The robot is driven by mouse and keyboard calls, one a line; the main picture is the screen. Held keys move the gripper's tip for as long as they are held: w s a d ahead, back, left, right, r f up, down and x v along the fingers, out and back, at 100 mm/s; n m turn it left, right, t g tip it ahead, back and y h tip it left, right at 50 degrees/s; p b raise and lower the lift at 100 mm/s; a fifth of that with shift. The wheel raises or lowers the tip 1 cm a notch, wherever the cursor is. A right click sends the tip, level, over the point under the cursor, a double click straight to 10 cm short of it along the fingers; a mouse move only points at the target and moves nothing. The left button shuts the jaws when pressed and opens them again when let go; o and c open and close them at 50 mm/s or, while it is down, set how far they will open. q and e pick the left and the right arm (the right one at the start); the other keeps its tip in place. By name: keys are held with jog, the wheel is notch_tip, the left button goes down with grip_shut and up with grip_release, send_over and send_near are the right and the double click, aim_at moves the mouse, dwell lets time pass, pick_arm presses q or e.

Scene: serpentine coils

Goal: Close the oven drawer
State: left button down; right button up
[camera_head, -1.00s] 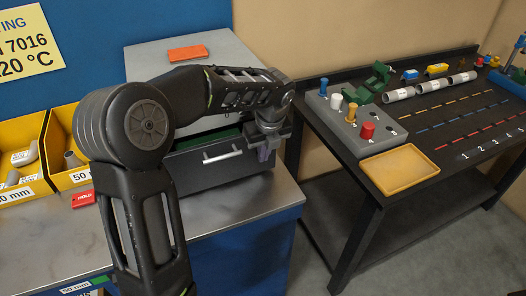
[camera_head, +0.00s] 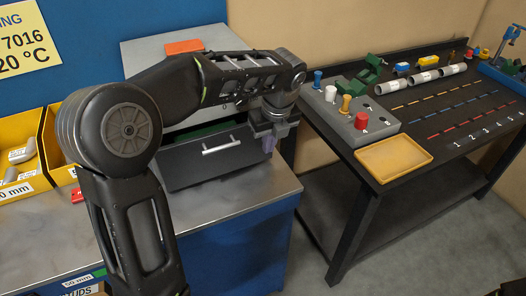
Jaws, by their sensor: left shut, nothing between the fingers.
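The oven (camera_head: 196,42) is a grey box on the metal-topped bench, partly hidden behind my left arm. Its dark drawer (camera_head: 195,165) has a light bar handle (camera_head: 221,145) and stands out from the body, with a green strip of its inside showing above the front. My left gripper (camera_head: 268,142) points down at the right end of the drawer front, with its fingers shut and empty. Whether it touches the drawer is hard to tell.
Yellow bins (camera_head: 22,150) stand at the left on the bench (camera_head: 235,196). A dark table (camera_head: 345,185) at the right holds a grey peg block (camera_head: 352,118), a yellow tray (camera_head: 393,158) and white cylinders (camera_head: 421,78). A gap of floor lies between bench and table.

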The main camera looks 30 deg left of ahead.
pick_arm(q)
jog(key=v, duration=0.5)
jog(key=shift+w+d+r, duration=0.1)
jog(key=shift+w+r, duration=0.05)
pick_arm(e)
jog(key=shift+w+f, duration=0.2)
jog(key=shift+f, duration=0.1)
